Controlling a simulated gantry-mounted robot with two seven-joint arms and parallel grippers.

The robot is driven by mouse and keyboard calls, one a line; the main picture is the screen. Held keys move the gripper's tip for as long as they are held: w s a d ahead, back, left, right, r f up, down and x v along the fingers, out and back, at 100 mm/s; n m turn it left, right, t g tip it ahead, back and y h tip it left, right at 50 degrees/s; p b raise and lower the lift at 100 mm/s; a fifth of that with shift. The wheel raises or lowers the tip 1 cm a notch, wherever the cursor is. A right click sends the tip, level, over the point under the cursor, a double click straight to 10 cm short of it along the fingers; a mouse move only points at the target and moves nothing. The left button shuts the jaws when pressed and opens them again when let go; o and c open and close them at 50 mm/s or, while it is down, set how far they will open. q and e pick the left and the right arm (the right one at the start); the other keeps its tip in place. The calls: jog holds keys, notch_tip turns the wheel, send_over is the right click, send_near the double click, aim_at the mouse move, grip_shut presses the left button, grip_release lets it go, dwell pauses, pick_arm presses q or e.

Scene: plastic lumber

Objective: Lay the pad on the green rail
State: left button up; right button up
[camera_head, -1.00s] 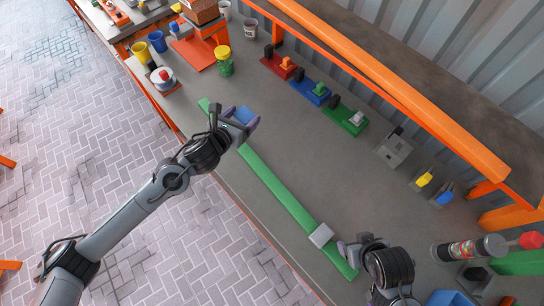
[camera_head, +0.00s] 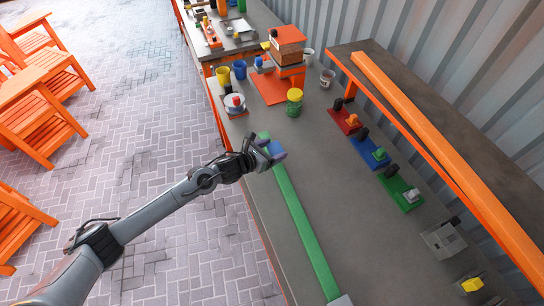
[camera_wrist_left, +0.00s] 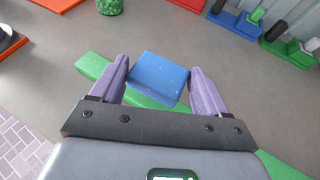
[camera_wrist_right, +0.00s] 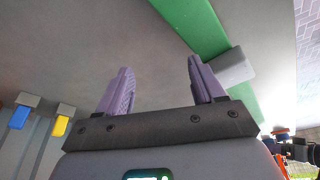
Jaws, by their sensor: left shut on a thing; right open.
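The green rail (camera_head: 303,232) is a long flat strip along the front of the grey bench. My left gripper (camera_head: 268,153) is at the rail's far end, shut on a blue pad (camera_head: 276,148). In the left wrist view the blue pad (camera_wrist_left: 158,78) sits between the purple fingers, over the rail (camera_wrist_left: 94,66); I cannot tell whether it touches. A grey block (camera_head: 341,300) sits on the rail at the bottom of the head view. My right gripper (camera_wrist_right: 157,88) is open and empty beside the rail (camera_wrist_right: 196,25) and the grey block (camera_wrist_right: 233,67), outside the head view.
A green can with a yellow lid (camera_head: 294,101) and an orange stand (camera_head: 289,72) are beyond the left gripper. Red (camera_head: 346,117), blue (camera_head: 370,152) and green (camera_head: 401,190) fixtures line the back, below an orange beam (camera_head: 440,125). The bench between rail and fixtures is clear.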

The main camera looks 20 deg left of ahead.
pick_arm(q)
jog(key=shift+f, duration=2.05)
pick_arm(e)
jog(key=shift+d+f, duration=0.1)
pick_arm(q)
jog(key=shift+f, duration=0.15)
pick_arm(e)
jog(key=shift+f, duration=0.15)
pick_arm(q)
jog(key=o, duration=1)
jog(key=shift+o, duration=0.2)
